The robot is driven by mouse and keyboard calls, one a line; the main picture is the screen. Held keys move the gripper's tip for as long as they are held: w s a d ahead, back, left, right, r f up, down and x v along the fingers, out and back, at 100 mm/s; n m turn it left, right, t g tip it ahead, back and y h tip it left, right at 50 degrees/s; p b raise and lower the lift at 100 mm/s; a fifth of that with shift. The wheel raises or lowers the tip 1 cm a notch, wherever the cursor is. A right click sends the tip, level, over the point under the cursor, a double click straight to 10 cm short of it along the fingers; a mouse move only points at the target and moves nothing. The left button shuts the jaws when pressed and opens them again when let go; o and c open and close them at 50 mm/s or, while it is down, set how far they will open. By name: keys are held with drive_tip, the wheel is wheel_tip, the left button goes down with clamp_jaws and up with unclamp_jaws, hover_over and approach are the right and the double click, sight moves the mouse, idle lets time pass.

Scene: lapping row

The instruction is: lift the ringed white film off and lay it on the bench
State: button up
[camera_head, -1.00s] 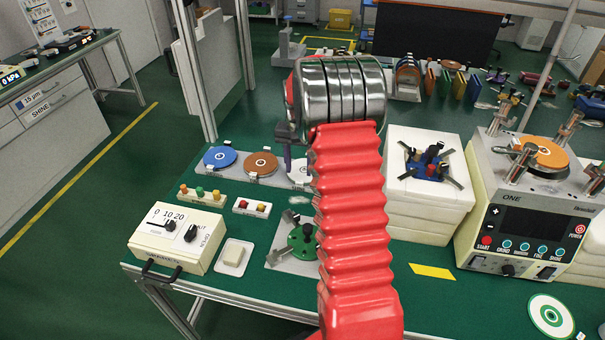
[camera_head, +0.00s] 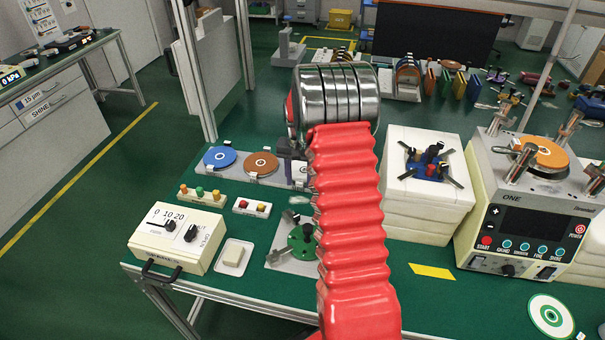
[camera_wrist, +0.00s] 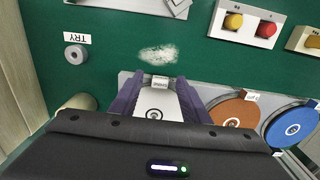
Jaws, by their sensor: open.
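The white film (camera_wrist: 158,104) lies in the holder plate (camera_wrist: 200,90), with a small ring mark near its middle and a white tab at its edge. In the head view the film (camera_head: 300,172) is mostly hidden behind my red arm. My gripper (camera_wrist: 158,92) is open, its two purple fingers on either side of the film. I cannot tell whether they touch it. In the head view one dark finger (camera_head: 287,150) shows above the holder; the rest is hidden.
An orange-brown film (camera_head: 260,165) and a blue film (camera_head: 220,158) share the holder row. A control box (camera_head: 178,238) and a green fixture (camera_head: 302,242) are nearer. A white foam stack (camera_head: 427,200) stands right of my arm. A white disc with a green ring (camera_head: 550,317) lies on the bench at right.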

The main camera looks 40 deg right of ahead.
drive_tip(key=shift+c, duration=0.7)
clamp_jaws()
wheel_tip(320, 180, up, 10)
idle(0.5)
idle(0.4)
